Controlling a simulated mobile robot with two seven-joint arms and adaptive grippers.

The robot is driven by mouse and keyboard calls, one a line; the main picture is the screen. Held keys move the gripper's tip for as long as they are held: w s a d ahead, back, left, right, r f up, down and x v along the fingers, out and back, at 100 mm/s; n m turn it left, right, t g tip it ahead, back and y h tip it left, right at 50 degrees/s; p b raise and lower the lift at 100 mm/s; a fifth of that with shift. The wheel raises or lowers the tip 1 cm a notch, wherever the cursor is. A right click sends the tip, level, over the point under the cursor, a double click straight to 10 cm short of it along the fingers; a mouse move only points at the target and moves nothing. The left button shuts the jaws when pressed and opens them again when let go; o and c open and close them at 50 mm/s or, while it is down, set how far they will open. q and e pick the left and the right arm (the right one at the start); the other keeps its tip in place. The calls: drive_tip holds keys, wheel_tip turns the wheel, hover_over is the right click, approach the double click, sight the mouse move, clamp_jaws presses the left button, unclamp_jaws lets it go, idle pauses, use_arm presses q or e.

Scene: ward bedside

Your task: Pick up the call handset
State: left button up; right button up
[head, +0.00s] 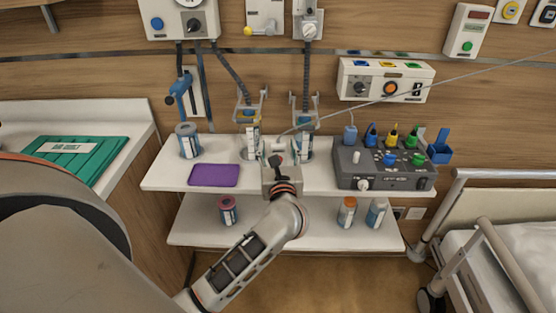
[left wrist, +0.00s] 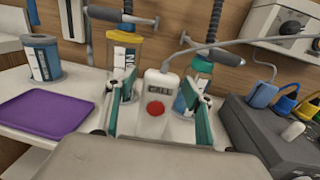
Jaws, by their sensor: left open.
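The call handset is a small white unit with a CALL label and a red button. It stands between the two fingers of my left gripper in the left wrist view (left wrist: 158,122). In the head view its white top shows just past the gripper (head: 278,144), over the upper shelf. A grey cord runs from its top up to the right. My left gripper (head: 277,163) is open. Its green-padded fingers (left wrist: 156,100) stand to either side of the handset, with visible gaps. My right gripper is not in view.
Labelled canisters (head: 188,141) stand on the upper shelf (head: 160,178), with two close behind the handset. A purple mat (head: 213,175) lies to the left. A grey control box (head: 350,178) with coloured plugs stands right. A bed rail (head: 485,222) is at far right.

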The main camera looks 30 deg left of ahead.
use_arm(q)
drive_tip(key=c, duration=1.3)
drive_tip(key=shift+o, duration=0.2)
